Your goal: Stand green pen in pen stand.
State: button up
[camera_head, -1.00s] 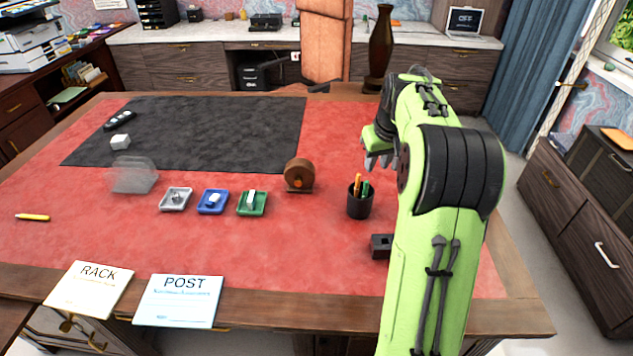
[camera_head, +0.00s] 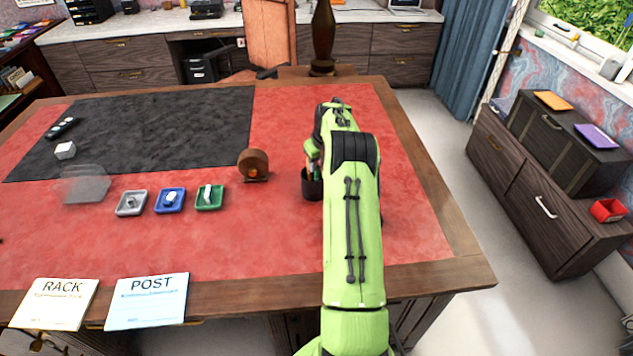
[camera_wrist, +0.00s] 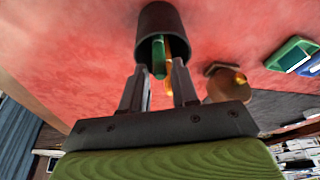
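The pen stand is a dark round cup (camera_head: 311,185) on the red desk top, partly hidden by my arm in the head view. In the wrist view the cup (camera_wrist: 163,18) shows with its mouth toward me. The green pen (camera_wrist: 158,52) is inside it and sticks out of the mouth, beside an orange pen (camera_wrist: 170,48). My gripper (camera_wrist: 159,68) is just outside the cup mouth with its fingers apart, one on each side of the pens. I see no clear contact with the green pen. My gripper is mostly hidden in the head view.
A brown round tape-like holder (camera_head: 254,166) stands left of the cup. Grey (camera_head: 131,204), blue (camera_head: 170,201) and green (camera_head: 209,198) trays lie farther left. RACK (camera_head: 54,304) and POST (camera_head: 147,302) cards are at the front edge. Red desk surface right of my arm is clear.

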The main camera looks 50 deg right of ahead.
jog(key=x, duration=0.4)
jog(key=shift+w+d, duration=0.1)
grip_shut()
